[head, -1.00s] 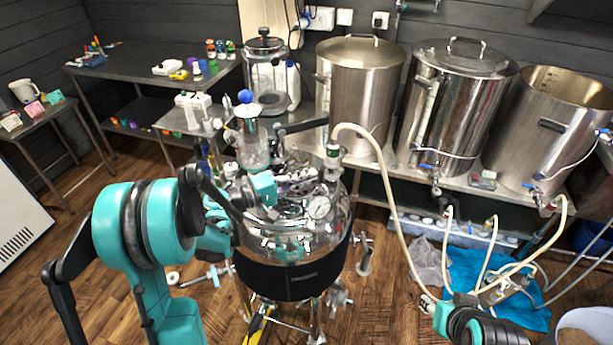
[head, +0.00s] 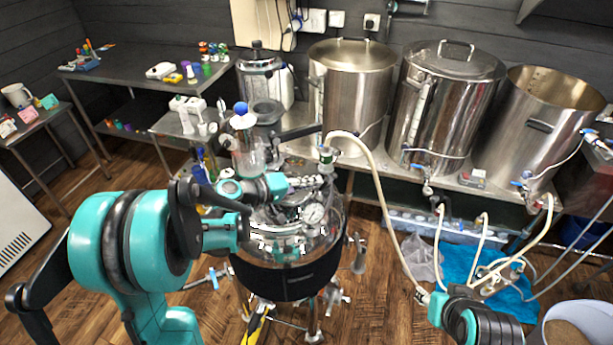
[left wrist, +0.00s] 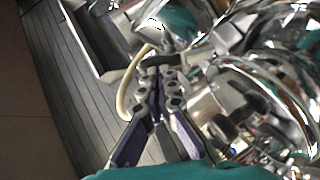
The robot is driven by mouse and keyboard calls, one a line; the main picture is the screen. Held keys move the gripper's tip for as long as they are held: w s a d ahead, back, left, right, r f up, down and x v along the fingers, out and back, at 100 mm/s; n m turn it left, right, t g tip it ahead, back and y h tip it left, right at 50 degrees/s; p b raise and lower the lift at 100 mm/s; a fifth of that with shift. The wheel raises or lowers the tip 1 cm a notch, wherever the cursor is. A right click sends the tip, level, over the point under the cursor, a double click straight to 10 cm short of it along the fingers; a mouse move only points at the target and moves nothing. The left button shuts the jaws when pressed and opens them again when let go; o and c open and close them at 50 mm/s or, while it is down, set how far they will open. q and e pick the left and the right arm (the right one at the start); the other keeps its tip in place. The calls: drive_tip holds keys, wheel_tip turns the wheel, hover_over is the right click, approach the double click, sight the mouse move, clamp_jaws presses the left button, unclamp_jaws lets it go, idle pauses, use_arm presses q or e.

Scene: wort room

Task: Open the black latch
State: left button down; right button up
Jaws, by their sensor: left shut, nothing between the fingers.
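My left gripper (head: 312,181) is shut and empty, above the steel lid of the round vessel (head: 285,280) in the head view. In the left wrist view its fingertips (left wrist: 158,72) are together, with shiny metal fittings beside them. A short black piece (left wrist: 168,60) lies right at the tips; it may be the latch, and I cannot tell whether they touch. In the head view a black lever (head: 300,132) shows behind the lid; I cannot tell whether this is the latch. My right gripper (head: 425,297) is low at the right, its fingers too small to read.
A pale hose (head: 378,190) arches from the lid down to the right. Large steel kettles (head: 445,105) line a bench behind. A blue cloth (head: 475,268) lies on the floor.

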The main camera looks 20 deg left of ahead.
sight(328, 182)
use_arm(q)
drive_tip(key=d+m+y+p, duration=0.1)
drive_tip(key=d+y, duration=0.1)
drive_tip(key=d+m+g+y+p, duration=0.1)
drive_tip(key=y, duration=0.1)
drive_tip(key=shift+d+f+m+p, duration=0.3)
drive_tip(key=shift+p, duration=0.05)
drive_tip(key=shift+r, duration=0.1)
drive_tip(key=shift+r+p, duration=0.6)
drive_tip(key=shift+r, duration=0.15)
drive_tip(key=shift+s, duration=0.1)
